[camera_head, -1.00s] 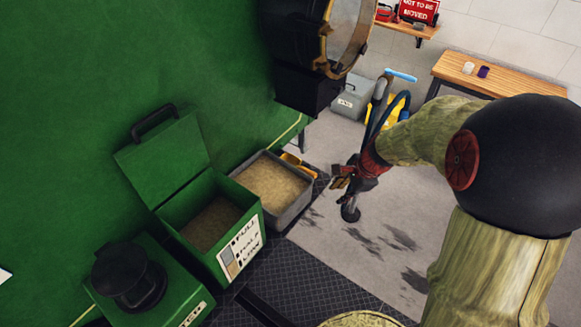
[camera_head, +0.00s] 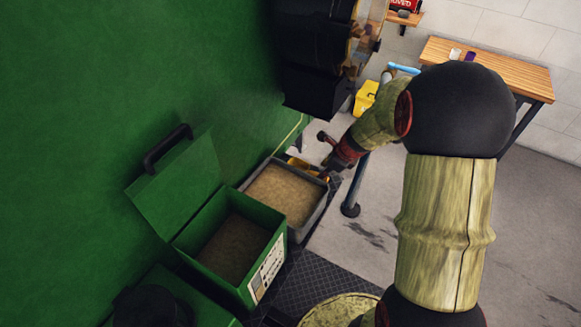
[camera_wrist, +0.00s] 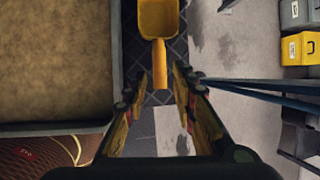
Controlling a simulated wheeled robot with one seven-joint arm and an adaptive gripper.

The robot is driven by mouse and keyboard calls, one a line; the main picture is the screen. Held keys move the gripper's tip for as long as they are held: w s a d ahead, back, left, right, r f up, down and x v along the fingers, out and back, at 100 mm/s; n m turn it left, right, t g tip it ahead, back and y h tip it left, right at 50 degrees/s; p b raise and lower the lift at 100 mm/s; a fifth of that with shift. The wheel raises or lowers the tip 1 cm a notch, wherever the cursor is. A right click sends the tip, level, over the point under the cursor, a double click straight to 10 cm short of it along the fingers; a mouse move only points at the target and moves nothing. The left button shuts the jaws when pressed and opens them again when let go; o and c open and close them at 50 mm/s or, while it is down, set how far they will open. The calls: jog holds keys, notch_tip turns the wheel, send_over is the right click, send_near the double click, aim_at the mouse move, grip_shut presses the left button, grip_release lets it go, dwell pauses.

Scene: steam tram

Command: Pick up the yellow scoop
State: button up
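The yellow scoop (camera_wrist: 158,22) lies on the dark tiled floor beside the grey sand tray, at the top middle of the wrist view. Its handle (camera_wrist: 184,84) points down the picture, toward and between my fingers. My gripper (camera_wrist: 160,84) is open, with one finger on each side of the handle's end, and no contact shows. In the head view my gripper (camera_head: 331,165) is at the tray's far right corner. There only a bit of the yellow scoop (camera_head: 300,165) shows behind the tray's back edge.
The grey tray (camera_head: 311,217) of sand stands next to an open green box (camera_head: 205,265) of sand. A dark pole (camera_head: 352,200) rises close to my gripper. A yellow container (camera_head: 365,97) and a wooden bench (camera_head: 500,70) stand farther back.

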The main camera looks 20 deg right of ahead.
aim_at(309, 173)
jog(key=shift+w+a+f, duration=0.15)
jog(key=shift+w+f, duration=0.15)
jog(key=shift+f, duration=0.2)
jog(key=b+x, duration=0.4)
jog(key=x, duration=0.2)
jog(key=shift+f, duration=0.5)
jog(key=shift+r, duration=0.1)
jog(key=shift+c, duration=1.2)
jog(key=c, duration=0.4)
grip_shut()
